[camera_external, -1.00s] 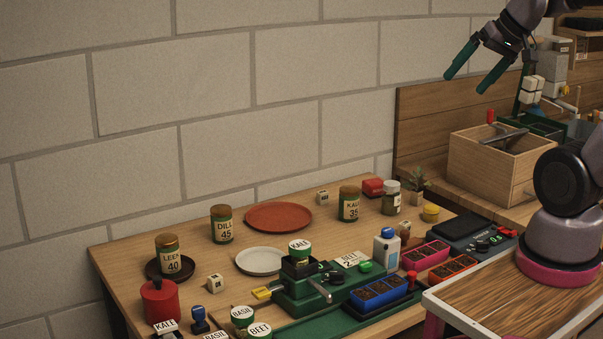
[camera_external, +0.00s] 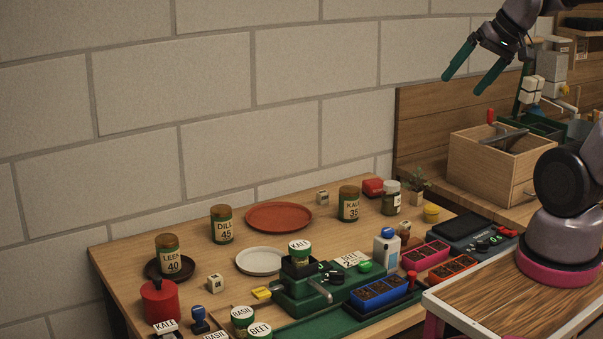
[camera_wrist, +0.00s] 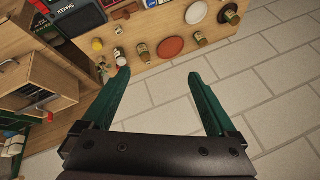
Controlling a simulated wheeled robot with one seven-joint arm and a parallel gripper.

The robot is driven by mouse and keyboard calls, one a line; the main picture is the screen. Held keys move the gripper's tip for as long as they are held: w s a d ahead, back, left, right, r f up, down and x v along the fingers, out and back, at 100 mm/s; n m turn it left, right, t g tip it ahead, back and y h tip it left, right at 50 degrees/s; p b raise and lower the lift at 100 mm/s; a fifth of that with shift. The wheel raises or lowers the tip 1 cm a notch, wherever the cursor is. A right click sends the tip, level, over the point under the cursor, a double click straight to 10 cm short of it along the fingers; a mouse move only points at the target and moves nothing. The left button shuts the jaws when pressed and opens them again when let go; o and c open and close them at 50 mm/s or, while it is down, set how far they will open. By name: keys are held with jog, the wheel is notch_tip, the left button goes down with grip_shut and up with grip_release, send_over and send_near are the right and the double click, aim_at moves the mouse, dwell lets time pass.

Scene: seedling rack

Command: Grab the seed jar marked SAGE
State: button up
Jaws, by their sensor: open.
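No label reading SAGE is legible in either view. Labelled jars on the table read LEEK 40 (camera_external: 169,258), DILL 45 (camera_external: 222,226) and KALE 35 (camera_external: 349,205). A jar with a pale grey lid (camera_external: 391,198) stands to the right of the KALE jar; its label cannot be read. My gripper (camera_external: 461,86) is open and empty, high above the table's back right. In the wrist view my gripper (camera_wrist: 158,75) points toward the table.
A terracotta plate (camera_external: 279,217) and a white plate (camera_external: 260,262) lie on the table. A green stamping device (camera_external: 300,292), seedling trays (camera_external: 378,293) and a scale (camera_external: 468,226) fill the front and right. A wooden box (camera_external: 490,167) stands at right. The air around my gripper is clear.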

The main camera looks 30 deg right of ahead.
jog(key=w+a+f+m+g+y, duration=0.2)
jog(key=w+f+m+g+y, duration=0.4)
jog(key=w, duration=0.5)
jog(key=m+t+y, duration=0.6)
jog(key=m+t, duration=0.2)
jog(key=m, duration=0.3)
send_over(391, 198)
jog(key=s+a, duration=0.3)
jog(key=s, duration=0.1)
notch_tip(391, 198, down, 17)
jog(key=w+d+f+m+t+h, duration=0.2)
jog(key=w+d+f+m+t, duration=0.15)
jog(key=d+f+m, duration=0.35)
jog(key=shift+n+t, duration=0.4)
jog(key=shift+t, duration=0.15)
jog(key=f, duration=0.6)
jog(key=s+d+f, duration=0.1)
jog(key=f, duration=0.2)
jog(key=shift+f, duration=0.2)
jog(key=shift+x, duration=3.85)
jog(key=shift+r, duration=0.1)
